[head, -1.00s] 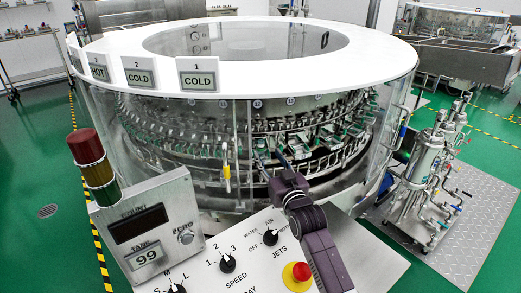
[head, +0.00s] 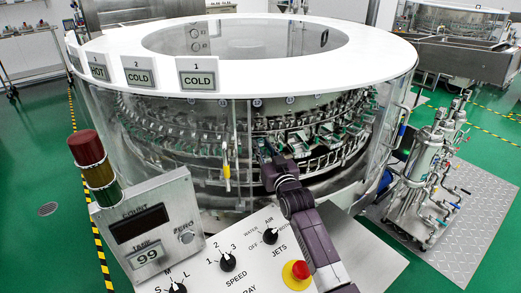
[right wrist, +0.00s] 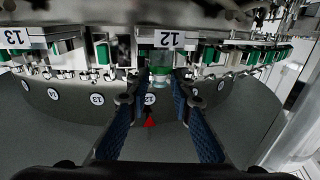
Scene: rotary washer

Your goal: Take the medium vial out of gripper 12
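The rotary washer (head: 225,77) fills the middle of the head view. In the head view my right gripper (head: 266,148) reaches the washer's ring and is small. My left gripper is not in view.
The control panel (head: 240,262) with a red button (head: 300,270) lies below my right arm. Clear guard panels (head: 180,140) surround the ring.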

